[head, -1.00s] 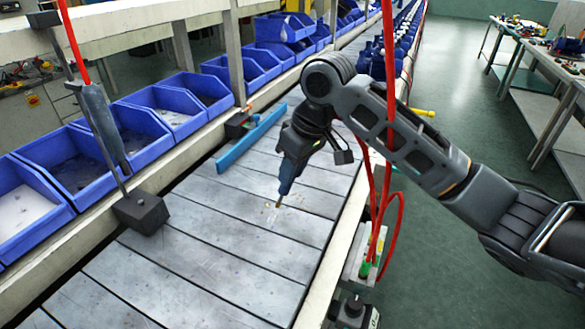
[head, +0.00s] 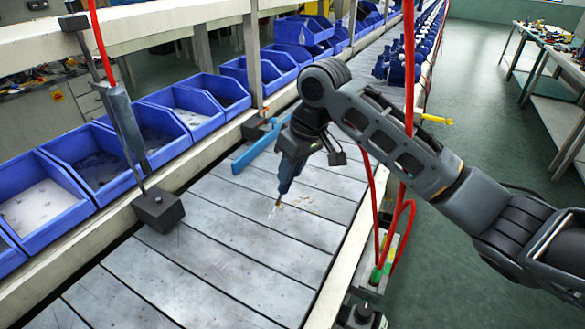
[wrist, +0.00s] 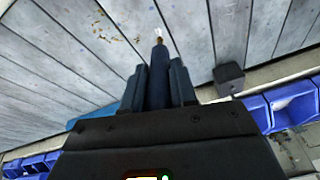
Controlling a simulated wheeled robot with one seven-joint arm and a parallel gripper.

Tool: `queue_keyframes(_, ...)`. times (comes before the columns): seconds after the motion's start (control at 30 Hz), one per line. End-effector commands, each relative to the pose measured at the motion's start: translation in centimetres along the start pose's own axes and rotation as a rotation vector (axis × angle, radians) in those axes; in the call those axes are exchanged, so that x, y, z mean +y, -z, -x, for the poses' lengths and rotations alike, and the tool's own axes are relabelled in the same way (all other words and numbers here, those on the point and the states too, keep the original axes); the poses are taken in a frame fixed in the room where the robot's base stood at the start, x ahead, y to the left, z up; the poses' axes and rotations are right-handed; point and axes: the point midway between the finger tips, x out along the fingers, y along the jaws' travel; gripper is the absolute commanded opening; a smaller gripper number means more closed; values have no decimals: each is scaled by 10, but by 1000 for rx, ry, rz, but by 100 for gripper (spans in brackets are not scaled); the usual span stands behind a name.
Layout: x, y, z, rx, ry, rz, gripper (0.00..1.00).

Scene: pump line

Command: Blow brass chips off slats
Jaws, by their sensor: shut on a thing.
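My gripper (head: 289,168) is shut on a slim dark blue air nozzle with a brass tip (head: 278,203). In the wrist view the nozzle body (wrist: 158,85) lies between the two fingers of my gripper (wrist: 158,70). The tip points down, close over the grey slats (head: 225,235); I cannot tell the exact gap. A faint white streak shows at the tip in both views. Small brass chips (head: 303,203) lie scattered on the slats just right of the tip in the head view. They also show in the wrist view (wrist: 108,30), left of the nozzle.
Blue bins (head: 95,165) line the left. Red hoses (head: 408,225) hang beside my arm. The near slats are clear.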

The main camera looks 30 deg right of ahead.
Motion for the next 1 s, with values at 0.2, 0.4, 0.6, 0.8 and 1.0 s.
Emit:
queue_keyframes(0.2, 10, -6, 3, 0, 1, -4, 0)
queue_keyframes(0.4, 18, -10, 5, 0, 0, -2, 0)
queue_keyframes(0.6, 19, -9, 4, 0, 0, -1, 0)
queue_keyframes(0.8, 25, 1, 2, 0, -1, -1, 0)
queue_keyframes(1.0, 31, 10, 0, -1, -1, -1, 0)
